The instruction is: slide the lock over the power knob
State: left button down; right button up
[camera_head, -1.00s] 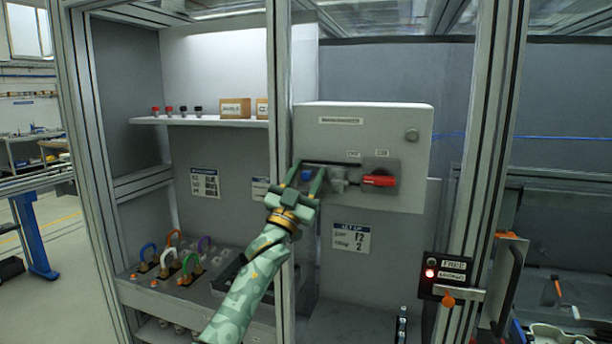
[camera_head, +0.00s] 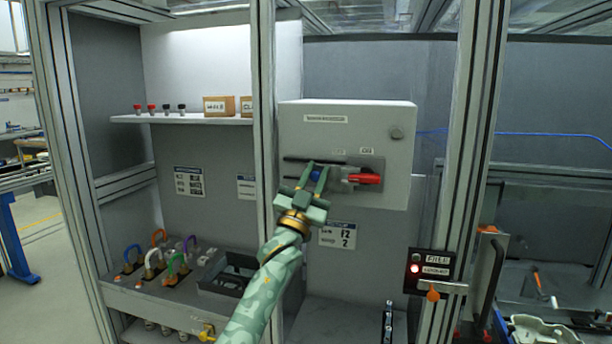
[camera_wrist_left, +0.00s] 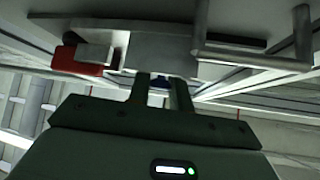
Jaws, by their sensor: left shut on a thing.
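The red power knob (camera_head: 368,178) sits on a grey plate on the front of a white control box. The lock (camera_head: 345,183), a grey metal slider with a blue grip (camera_head: 316,175), is on a dark horizontal rail left of the knob. Its right end reaches the knob's left part. In the left wrist view, a silver block (camera_wrist_left: 95,53) overlaps part of the red knob (camera_wrist_left: 70,66). My left gripper (camera_head: 317,172) is shut on the blue grip, which shows between the fingers in the wrist view (camera_wrist_left: 160,81). My right gripper is not in view.
The white control box (camera_head: 300,135) hangs behind a vertical frame post (camera_head: 264,90), close left of my gripper. A shelf (camera_head: 180,119) with boxes is at upper left. Coloured padlocks (camera_head: 153,262) stand lower left. A lit red indicator panel (camera_head: 432,272) is lower right.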

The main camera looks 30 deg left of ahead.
pick_arm(q)
jog(key=shift+d+f, duration=0.1)
jog(key=shift+d, duration=0.05)
jog(key=c, duration=1.5)
grip_release()
jog(key=shift+o, duration=1.2)
jog(key=shift+d, duration=0.25)
jog(key=shift+a, duration=0.1)
jog(key=shift+s+f, duration=0.2)
jog(key=shift+f, duration=0.05)
jog(key=b+v, duration=0.1)
jog(key=v, duration=1.4)
jog(key=shift+s+f+b, duration=0.2)
jog(key=shift+b, duration=0.2)
